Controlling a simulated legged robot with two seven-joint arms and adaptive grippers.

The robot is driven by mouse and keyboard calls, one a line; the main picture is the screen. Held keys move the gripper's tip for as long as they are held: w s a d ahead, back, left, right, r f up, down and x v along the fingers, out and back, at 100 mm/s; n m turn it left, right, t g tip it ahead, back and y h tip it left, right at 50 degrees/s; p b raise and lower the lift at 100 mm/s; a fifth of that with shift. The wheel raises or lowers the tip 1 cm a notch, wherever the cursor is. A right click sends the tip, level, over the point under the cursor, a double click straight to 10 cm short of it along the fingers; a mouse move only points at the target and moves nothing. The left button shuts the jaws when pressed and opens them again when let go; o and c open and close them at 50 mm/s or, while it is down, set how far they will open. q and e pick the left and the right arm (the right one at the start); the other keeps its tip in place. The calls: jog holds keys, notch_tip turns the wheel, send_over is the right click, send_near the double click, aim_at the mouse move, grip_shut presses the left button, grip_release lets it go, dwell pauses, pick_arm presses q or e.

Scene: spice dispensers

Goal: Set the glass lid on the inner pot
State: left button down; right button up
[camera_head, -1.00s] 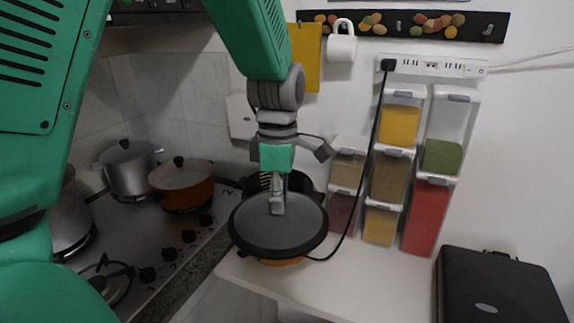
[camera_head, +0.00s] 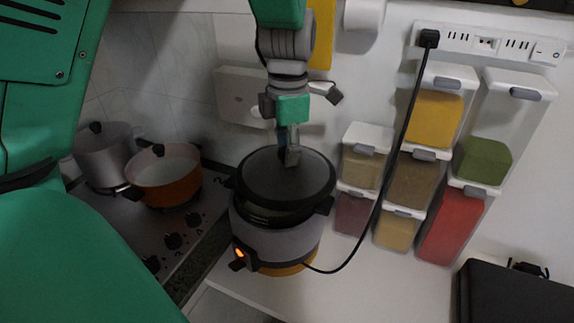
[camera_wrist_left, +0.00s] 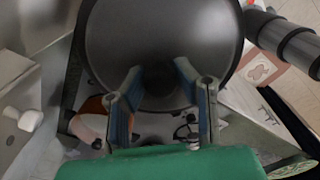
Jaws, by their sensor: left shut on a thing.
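My left gripper (camera_head: 290,157) is shut on the knob of the round dark glass lid (camera_head: 265,180), which I hold by its top at the cooker's mouth. The lid looks slightly tilted; whether it touches the rim I cannot tell. The inner pot (camera_head: 262,214) shows only as a dark edge under the lid, inside the grey cooker (camera_head: 280,245); its inside is hidden. In the left wrist view the lid (camera_wrist_left: 155,35) fills the upper middle, beyond my gripper's two fingers (camera_wrist_left: 160,72). My right gripper is not in view.
An orange pot (camera_head: 168,186) and a grey pot (camera_head: 104,160) stand on the stove at left. Stacked spice dispensers (camera_head: 408,170) stand right of the cooker. A black cord (camera_head: 385,170) runs from the power strip (camera_head: 488,43) down beside the cooker. A dark box (camera_head: 515,292) is at lower right.

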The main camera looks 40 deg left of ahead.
aim_at(276, 154)
pick_arm(q)
jog(key=f, duration=0.1)
jog(key=a+f, duration=0.1)
jog(key=shift+w+a+f, duration=0.25)
jog(key=shift+a+f, duration=0.1)
jog(key=shift+f, duration=0.05)
jog(key=a+f, duration=0.2)
jog(key=shift+s+a+f+h, duration=0.15)
jog(key=shift+a+h, duration=0.15)
jog(key=shift+a, duration=0.05)
jog(key=shift+s, duration=0.2)
jog(key=shift+s+d, duration=0.1)
jog(key=shift+d, duration=0.2)
jog(key=c, duration=1.5)
grip_release()
jog(key=shift+d, duration=0.35)
jog(key=shift+c, duration=0.2)
jog(key=shift+o, duration=1.4)
jog(key=shift+d, duration=0.35)
jog(key=shift+w+a, duration=0.25)
jog(key=shift+a, duration=0.2)
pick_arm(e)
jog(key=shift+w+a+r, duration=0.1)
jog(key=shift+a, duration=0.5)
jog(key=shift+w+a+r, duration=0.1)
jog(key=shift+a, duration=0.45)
pick_arm(q)
jog(key=shift+d, duration=0.15)
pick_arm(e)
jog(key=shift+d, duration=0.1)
